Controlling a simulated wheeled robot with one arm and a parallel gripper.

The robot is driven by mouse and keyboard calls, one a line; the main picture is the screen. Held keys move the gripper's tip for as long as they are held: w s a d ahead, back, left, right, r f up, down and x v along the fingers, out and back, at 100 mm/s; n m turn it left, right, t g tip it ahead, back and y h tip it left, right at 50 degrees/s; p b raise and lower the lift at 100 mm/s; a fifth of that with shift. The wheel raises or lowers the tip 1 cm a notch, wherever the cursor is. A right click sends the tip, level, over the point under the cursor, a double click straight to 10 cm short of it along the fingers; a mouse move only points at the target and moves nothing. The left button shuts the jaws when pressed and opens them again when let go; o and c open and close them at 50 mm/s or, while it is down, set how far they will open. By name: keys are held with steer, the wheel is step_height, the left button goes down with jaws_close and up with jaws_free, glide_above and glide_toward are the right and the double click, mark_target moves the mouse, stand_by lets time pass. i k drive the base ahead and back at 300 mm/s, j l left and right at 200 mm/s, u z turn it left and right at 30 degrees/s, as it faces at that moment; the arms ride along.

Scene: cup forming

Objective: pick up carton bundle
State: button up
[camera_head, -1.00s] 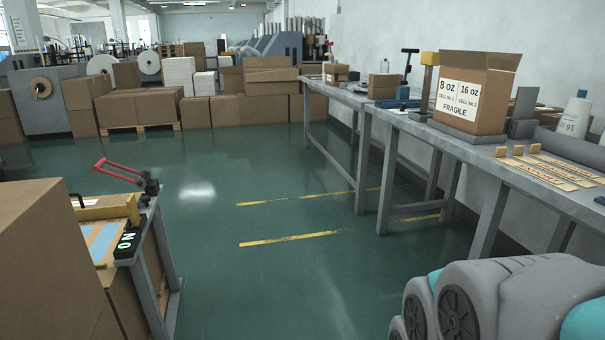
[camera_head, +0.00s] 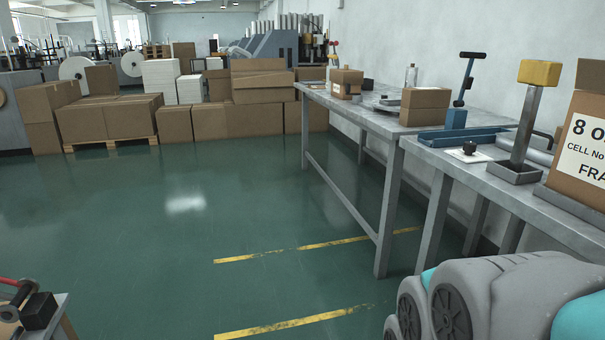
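I cannot tell which cardboard thing is the carton bundle. Two small stacked brown cartons (camera_head: 425,106) sit on the grey workbench at the right. A smaller brown carton (camera_head: 346,83) with a pale label stands further back on the far bench. A large box (camera_head: 590,140) printed "8 OZ", "CELL No" and "FRA" is cut off at the right edge. Part of my own arm, grey and teal, shows at the bottom right. My gripper is not in view.
Grey benches (camera_head: 350,112) run along the right wall, with a blue tray (camera_head: 460,137) and a yellow-topped post (camera_head: 528,110). Large boxes (camera_head: 105,120) on a pallet and more boxes line the back. The green floor is clear between. A stand with a red handle (camera_head: 18,285) is at the lower left.

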mark_target(420, 107)
steer(key=i+u, duration=0.1)
steer(key=i, duration=0.55)
steer(key=i+l, duration=0.1)
steer(key=i, duration=0.5)
steer(key=i+l+u, duration=0.15)
steer(key=i, duration=0.5)
